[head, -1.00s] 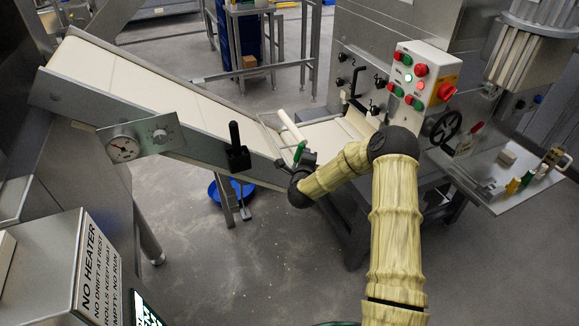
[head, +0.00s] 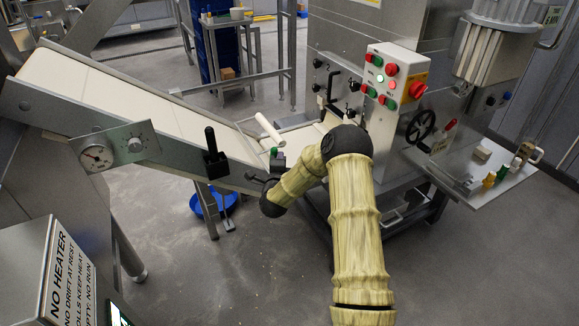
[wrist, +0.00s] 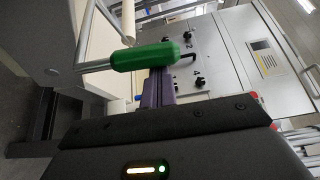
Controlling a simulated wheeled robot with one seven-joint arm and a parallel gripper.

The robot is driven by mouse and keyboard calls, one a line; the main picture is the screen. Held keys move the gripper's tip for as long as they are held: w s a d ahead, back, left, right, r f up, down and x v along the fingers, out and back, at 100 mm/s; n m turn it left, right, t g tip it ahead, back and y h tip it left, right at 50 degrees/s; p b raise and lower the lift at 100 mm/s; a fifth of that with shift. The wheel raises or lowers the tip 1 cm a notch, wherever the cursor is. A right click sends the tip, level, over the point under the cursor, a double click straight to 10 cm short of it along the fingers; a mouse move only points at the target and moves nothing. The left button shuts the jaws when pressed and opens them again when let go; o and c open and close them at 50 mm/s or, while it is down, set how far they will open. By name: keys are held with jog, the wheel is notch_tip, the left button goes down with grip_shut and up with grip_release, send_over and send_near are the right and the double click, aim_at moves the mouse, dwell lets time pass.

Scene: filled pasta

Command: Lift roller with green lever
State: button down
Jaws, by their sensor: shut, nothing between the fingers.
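The green lever (head: 273,151) is a small grip beside the lower end of the belt in the head view. In the wrist view the green lever (wrist: 146,55) lies across the picture on a metal rod, just beyond my fingertips. The pale roller (head: 269,128) lies over the belt end behind it. The roller (wrist: 128,20) also shows upright at the top of the wrist view. My gripper (wrist: 158,80), with purple fingers, is shut and empty, its tips close under the lever's right part. I cannot tell whether they touch it. In the head view my gripper (head: 277,164) is small and partly hidden.
A black upright handle (head: 213,155) stands on the conveyor's side rail (head: 120,128), left of my gripper. A control box (head: 390,75) with buttons and a black handwheel (head: 420,125) are right of my arm. A small side table (head: 480,165) holds several objects. Open floor lies in front.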

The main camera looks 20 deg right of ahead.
jog(key=shift+w+a, duration=0.1)
jog(key=shift+a, duration=0.15)
jog(key=shift+d, duration=0.1)
jog(key=s+b, duration=0.2)
jog(key=s, duration=0.7)
jog(key=shift+s+d, duration=0.15)
jog(key=shift+s, duration=0.2)
